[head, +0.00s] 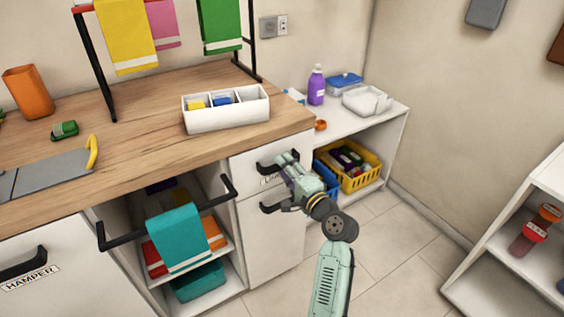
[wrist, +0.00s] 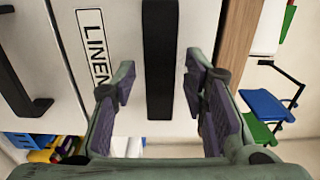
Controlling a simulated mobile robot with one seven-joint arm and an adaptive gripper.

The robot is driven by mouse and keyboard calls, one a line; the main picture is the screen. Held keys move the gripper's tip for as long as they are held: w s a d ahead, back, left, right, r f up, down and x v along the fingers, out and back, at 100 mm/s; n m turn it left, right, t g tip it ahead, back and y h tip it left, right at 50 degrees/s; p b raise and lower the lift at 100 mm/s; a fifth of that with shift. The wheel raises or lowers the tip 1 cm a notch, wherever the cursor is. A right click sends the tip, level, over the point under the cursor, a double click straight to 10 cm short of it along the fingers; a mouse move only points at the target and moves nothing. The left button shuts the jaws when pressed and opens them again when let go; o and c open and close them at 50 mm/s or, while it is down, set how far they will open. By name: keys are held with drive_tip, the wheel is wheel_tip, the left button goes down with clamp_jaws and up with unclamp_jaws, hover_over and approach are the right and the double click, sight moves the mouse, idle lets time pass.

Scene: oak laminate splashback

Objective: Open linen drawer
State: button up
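The linen drawer (head: 245,163) is the upper white front at the right end of the counter, and it looks shut. Its LINEN label (wrist: 92,48) reads clearly in the wrist view and is partly hidden by my arm in the head view. Its black bar handle (wrist: 160,60) runs up the middle of the wrist view. My gripper (wrist: 160,86) is open, with one finger on each side of this handle and a small gap showing on both sides. In the head view my gripper (head: 286,161) is at the drawer front.
A lower front with a black handle (wrist: 18,92) is below the drawer. A towel rail with a teal towel (head: 177,238) sticks out to the left. A low shelf with a yellow basket (head: 362,178) stands to the right. The tiled floor (head: 390,250) in front is clear.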

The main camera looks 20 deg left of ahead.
drive_tip(key=shift+x, duration=0.9)
clamp_jaws()
